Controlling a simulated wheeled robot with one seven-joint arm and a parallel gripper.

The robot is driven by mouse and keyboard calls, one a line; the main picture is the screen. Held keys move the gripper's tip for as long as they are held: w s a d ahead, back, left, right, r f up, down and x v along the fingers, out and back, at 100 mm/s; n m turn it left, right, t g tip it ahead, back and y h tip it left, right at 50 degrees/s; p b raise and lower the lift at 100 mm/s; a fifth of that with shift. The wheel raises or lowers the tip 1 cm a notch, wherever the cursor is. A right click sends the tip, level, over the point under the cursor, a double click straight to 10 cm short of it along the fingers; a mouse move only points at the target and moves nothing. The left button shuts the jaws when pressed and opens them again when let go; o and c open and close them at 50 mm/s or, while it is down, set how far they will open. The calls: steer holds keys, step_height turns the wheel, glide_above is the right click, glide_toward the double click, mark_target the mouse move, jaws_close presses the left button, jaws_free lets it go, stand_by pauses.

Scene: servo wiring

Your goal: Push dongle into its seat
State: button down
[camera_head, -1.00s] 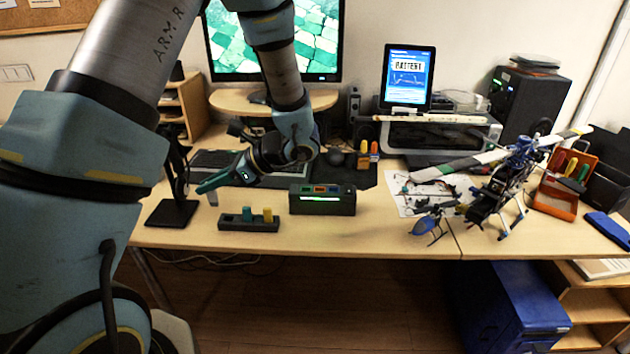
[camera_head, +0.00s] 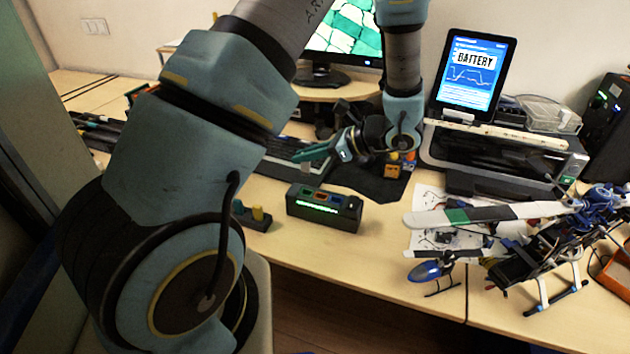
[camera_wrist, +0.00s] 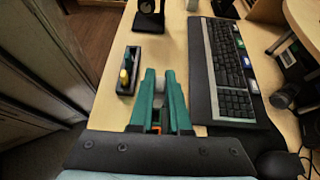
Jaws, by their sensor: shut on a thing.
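My gripper (camera_head: 308,154) hangs above and behind the dark box (camera_head: 323,212), its green fingers pointing left. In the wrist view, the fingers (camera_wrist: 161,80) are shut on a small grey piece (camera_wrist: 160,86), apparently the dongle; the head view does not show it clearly. The box has coloured slots on top and a lit green strip on its front. In the wrist view, only a bit of orange and green shows low between the fingers, and I cannot tell what it is. The held piece appears apart from the box.
A dark rack (camera_wrist: 128,57) with a yellow peg (camera_wrist: 124,77) stands left of the fingers; my arm partly hides it in the head view. A keyboard (camera_wrist: 228,70) lies to the right. A blue helicopter (camera_head: 430,271) sits right of the box.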

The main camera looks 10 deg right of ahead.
steer(key=shift+f+p, duration=0.75)
steer(key=shift+f, duration=2.75)
steer(key=c, duration=0.9)
jaws_free()
steer(key=b+v, duration=0.3)
steer(key=v, duration=0.9)
step_height(320, 180, up, 3)
steer(key=n+g+h, duration=0.4)
steer(key=n+g, duration=0.3)
steer(key=n, duration=0.2)
glide_above(306, 175)
steer(key=s+a, duration=0.4)
steer(key=s, duration=0.2)
steer(key=shift+s+a+r+n+t+h, duration=0.15)
steer(key=shift+a+r+n+t+h, duration=0.45)
steer(key=shift+a+n+h, duration=1.25)
steer(key=shift+s+a+r+n+t+h, duration=0.35)
steer(key=shift+a+r+n, duration=0.65)
steer(key=shift+n, duration=1.75)
steer(key=shift+a+r+n+t+h, duration=0.35)
steer(key=shift+a+r+n+h, duration=0.35)
steer(key=shift+a+n+h, duration=1.15)
